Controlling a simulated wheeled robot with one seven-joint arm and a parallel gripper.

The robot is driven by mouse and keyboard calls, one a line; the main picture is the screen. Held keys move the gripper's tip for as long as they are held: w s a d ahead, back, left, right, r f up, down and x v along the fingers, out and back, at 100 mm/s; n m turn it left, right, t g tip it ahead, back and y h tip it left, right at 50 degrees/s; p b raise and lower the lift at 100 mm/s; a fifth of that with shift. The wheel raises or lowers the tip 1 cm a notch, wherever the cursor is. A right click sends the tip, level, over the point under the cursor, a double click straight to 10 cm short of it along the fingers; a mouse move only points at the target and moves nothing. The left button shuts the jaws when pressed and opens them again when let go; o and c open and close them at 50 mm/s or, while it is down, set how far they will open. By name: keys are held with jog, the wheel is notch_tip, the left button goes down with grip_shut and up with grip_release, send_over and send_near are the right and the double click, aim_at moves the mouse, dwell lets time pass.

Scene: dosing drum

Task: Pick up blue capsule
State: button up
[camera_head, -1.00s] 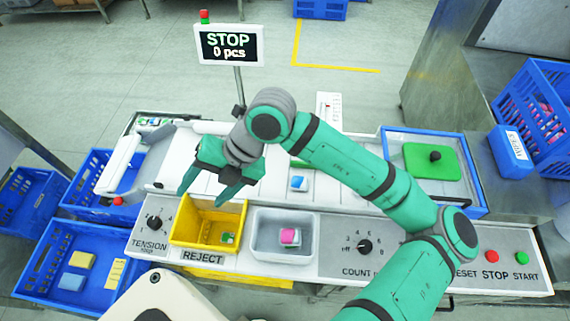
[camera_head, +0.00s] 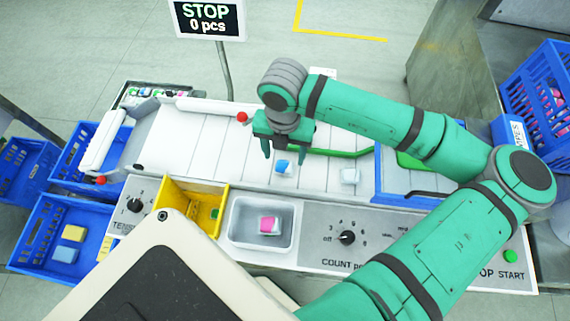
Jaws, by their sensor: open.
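A blue and white capsule (camera_head: 283,167) lies on the white belt (camera_head: 215,150) in the middle of the machine. My gripper (camera_head: 284,156) is open and points down, with its two fingers apart just above or behind this capsule. Whether a finger touches it I cannot tell. The capsule's far part is close to the gripper body and may be partly hidden. A second capsule, pale with some light blue (camera_head: 350,176), lies on the belt further right.
A white tray (camera_head: 236,238) holds a pink capsule (camera_head: 269,225). The yellow reject bin (camera_head: 178,190) stands left of it, with a green piece inside. A green bar (camera_head: 340,153) crosses the belt behind the capsules. Blue crates (camera_head: 55,205) stand at the left.

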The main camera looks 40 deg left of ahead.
aim_at(284, 165)
jog(key=shift+f, duration=2.8)
jog(key=c, duration=1.1)
